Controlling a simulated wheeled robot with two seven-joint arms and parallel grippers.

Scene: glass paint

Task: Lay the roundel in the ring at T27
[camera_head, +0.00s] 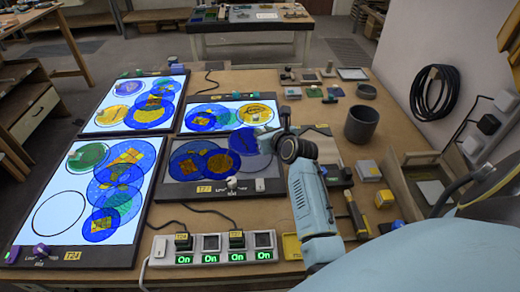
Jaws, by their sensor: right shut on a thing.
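The T27 panel (178,190) lies mid-table with a dull grey, unlit face. Two overlapping blue roundels (186,163) with orange patches lie on its left and middle. My right gripper (268,138) reaches in from the right, above the right part of this panel. It is shut on a blue translucent roundel (243,142). The roundel overlaps the panel's right part in the picture; I cannot tell whether it touches the panel. No empty ring shows clearly there; the roundel and gripper cover that area. My left gripper is not in view.
Lit panels with coloured roundels surround T27 at upper left, behind (190,116) and lower left (20,245). The lower left one has an empty black ring (60,213). A power strip (160,250) stands in front. A dark cup (361,124) and small blocks stand right.

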